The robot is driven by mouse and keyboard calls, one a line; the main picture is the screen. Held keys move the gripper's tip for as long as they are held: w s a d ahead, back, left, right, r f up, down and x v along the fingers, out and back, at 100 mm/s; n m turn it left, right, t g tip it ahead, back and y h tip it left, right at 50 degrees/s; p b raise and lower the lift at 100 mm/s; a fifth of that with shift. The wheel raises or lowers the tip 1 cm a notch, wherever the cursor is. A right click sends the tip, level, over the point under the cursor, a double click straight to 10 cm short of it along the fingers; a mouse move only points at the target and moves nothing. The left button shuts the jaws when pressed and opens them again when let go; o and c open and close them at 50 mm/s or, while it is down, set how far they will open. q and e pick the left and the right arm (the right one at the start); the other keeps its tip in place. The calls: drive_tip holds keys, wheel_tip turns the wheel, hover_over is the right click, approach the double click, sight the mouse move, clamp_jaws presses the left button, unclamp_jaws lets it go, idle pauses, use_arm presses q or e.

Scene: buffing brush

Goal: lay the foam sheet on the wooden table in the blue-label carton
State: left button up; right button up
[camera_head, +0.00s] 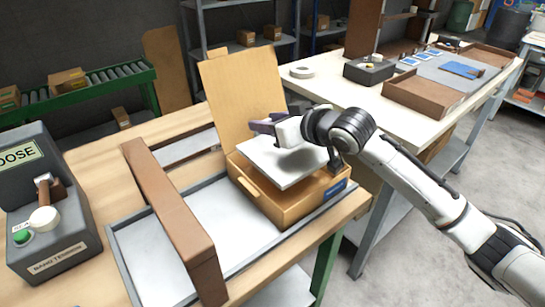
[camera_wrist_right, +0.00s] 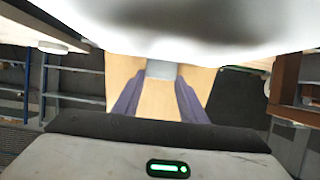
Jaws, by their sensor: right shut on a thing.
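The white foam sheet (camera_head: 287,164) is tilted at the mouth of the open carton (camera_head: 275,205), partly inside its walls. The carton is tan cardboard with a blue label (camera_head: 336,189) on its right side, and its lid flap (camera_head: 240,92) stands up behind. My right gripper (camera_head: 264,125) is above the back of the sheet, shut on it; the grip itself is hard to see. In the right wrist view, its purple fingers (camera_wrist_right: 158,98) point towards a tan surface, and a large white surface fills the top. My left gripper is not in view.
The carton stands on a grey-railed track (camera_head: 240,211) on the wooden table (camera_head: 95,165). A brown beam (camera_head: 170,215) crosses the track to the left. A grey control box (camera_head: 55,215) stands at far left. A white table (camera_head: 425,125) with trays is behind my right arm.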

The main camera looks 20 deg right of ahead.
sight(297, 158)
drive_tip(key=f, duration=0.3)
drive_tip(key=shift+s+f, duration=0.25)
drive_tip(key=shift+s, duration=0.1)
drive_tip(key=shift+w+f+b, duration=0.1)
drive_tip(key=shift+f+b, duration=0.35)
drive_tip(key=shift+f, duration=1.9)
drive_tip(key=o, duration=1)
drive_tip(key=v, duration=1.2)
drive_tip(key=shift+p, duration=0.4)
